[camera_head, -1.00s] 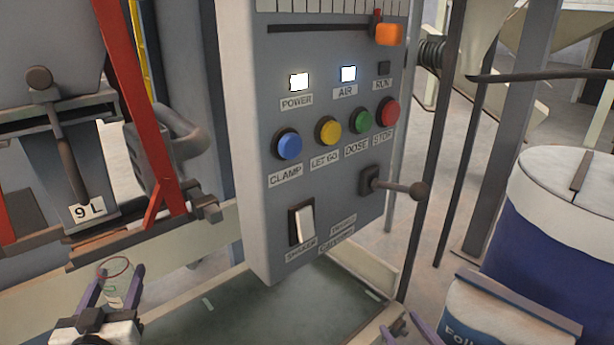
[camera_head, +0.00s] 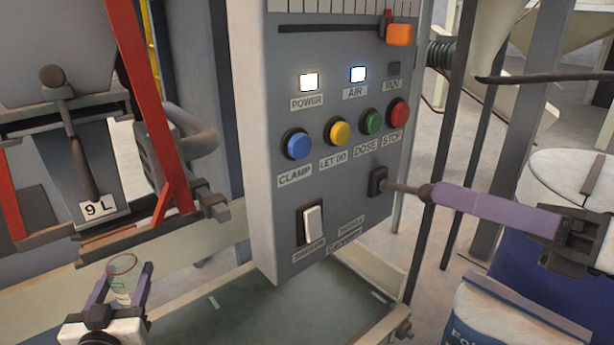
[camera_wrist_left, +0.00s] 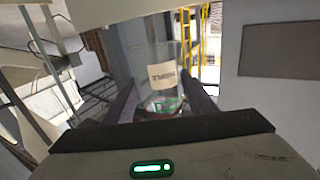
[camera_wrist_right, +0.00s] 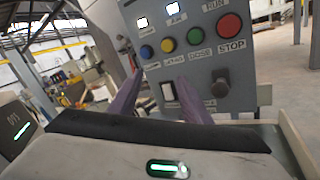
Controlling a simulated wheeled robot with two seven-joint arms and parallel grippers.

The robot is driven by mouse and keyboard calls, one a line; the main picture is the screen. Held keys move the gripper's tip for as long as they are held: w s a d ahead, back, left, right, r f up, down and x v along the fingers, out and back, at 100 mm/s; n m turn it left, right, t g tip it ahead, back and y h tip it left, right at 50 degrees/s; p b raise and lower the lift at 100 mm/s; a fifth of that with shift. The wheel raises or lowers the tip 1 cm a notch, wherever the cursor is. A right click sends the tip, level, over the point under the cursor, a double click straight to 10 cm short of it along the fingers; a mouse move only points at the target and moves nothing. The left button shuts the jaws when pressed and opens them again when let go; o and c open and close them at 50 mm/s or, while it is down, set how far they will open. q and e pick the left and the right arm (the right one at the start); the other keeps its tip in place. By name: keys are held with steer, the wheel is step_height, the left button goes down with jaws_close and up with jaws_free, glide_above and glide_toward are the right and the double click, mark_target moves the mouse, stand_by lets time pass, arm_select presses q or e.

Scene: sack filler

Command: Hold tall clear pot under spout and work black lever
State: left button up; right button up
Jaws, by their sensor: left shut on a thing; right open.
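The tall clear pot (camera_head: 124,285) is upright between the fingers of my left gripper (camera_head: 120,283), which is shut on it. It also shows in the left wrist view (camera_wrist_left: 158,75), with a paper label on its side. In the head view it is below the grey hopper chute (camera_head: 95,170) marked 9 L; whether it is directly under the spout cannot be told. A dark lever (camera_head: 80,150) with a round knob hangs on the chute front. My right gripper (camera_head: 437,193) is open, its purple finger at the ball-ended dark lever (camera_head: 405,188) on the panel; contact is unclear.
The grey control panel (camera_head: 335,215) carries blue, yellow, green and red buttons, with POWER and AIR lamps lit. A red frame bar (camera_head: 150,100) stands right of the chute. A shallow tray (camera_head: 330,310) lies below the panel.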

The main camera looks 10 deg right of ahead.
mark_target(429, 190)
steer(key=w+d+f+n+h, duration=0.1)
steer(key=d+f+h, duration=0.1)
steer(key=d+h, duration=0.55)
steer(key=shift+t+h, duration=0.25)
steer(key=shift+t, duration=0.15)
steer(key=shift+x, duration=5.2)
steer(key=shift+f, duration=0.15)
steer(key=shift+c, duration=0.5)
steer(key=c, duration=0.7)
